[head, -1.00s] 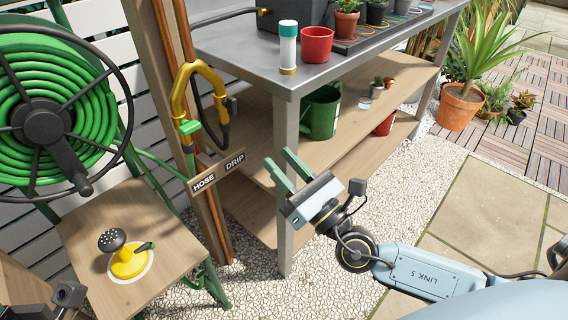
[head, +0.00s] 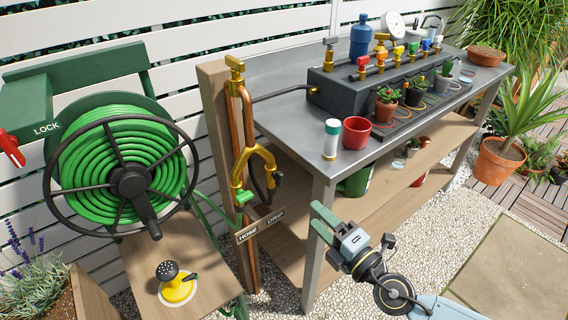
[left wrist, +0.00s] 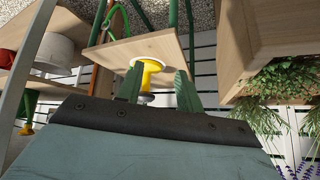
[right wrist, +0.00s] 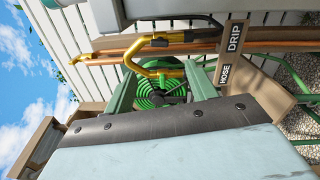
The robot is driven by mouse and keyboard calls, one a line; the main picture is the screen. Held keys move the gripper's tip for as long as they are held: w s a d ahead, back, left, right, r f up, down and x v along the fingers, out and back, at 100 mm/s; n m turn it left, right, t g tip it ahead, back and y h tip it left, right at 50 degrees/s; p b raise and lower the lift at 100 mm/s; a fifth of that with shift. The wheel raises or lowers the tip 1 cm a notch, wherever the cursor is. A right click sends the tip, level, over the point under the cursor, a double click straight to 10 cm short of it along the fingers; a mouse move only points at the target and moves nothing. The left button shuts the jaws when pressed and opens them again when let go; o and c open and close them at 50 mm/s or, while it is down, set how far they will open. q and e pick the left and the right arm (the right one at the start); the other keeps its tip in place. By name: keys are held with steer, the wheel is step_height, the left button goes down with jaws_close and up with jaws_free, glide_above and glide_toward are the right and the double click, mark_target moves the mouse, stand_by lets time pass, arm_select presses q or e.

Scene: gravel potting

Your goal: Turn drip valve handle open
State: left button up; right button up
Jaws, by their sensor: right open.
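A yellow Y-shaped splitter (head: 258,158) hangs on the copper pipe at the wooden post; it also shows in the right wrist view (right wrist: 152,66). A green handle (head: 245,197) is on its left leg. My right gripper (head: 314,213) is open and empty, right of the sign and apart from the splitter. My left gripper (left wrist: 158,70) is open and empty, out of the head view.
A metal bench (head: 300,137) with a cup, plants and a row of valves stands right of the post. A green hose reel (head: 125,170) is at left. A yellow nozzle (head: 177,288) stands on a wooden shelf below it. Gravel covers the ground.

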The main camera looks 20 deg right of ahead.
mark_target(282, 181)
steer(key=w+a+m+p, duration=0.1)
steer(key=w, duration=0.2)
steer(key=w+a+m+p, duration=0.1)
steer(key=w, duration=0.3)
steer(key=w+a+r+m+p, duration=0.1)
steer(key=w+a, duration=0.1)
steer(key=w, duration=0.2)
steer(key=shift+w+g+p, duration=0.15)
steer(key=shift+g+p, duration=0.15)
steer(key=shift+p, duration=0.05)
steer(key=shift+w+a, duration=0.2)
steer(key=shift+w, duration=0.3)
arm_select(q)
steer(key=s+a+f+g+y, duration=0.1)
steer(key=s+a+f+g, duration=0.4)
steer(key=s, duration=0.5)
step_height(282, 181, down, 2)
steer(key=shift+a+f+y, duration=0.1)
steer(key=shift+a+y, duration=0.3)
steer(key=shift+a, duration=0.3)
arm_select(e)
steer(key=c, duration=1)
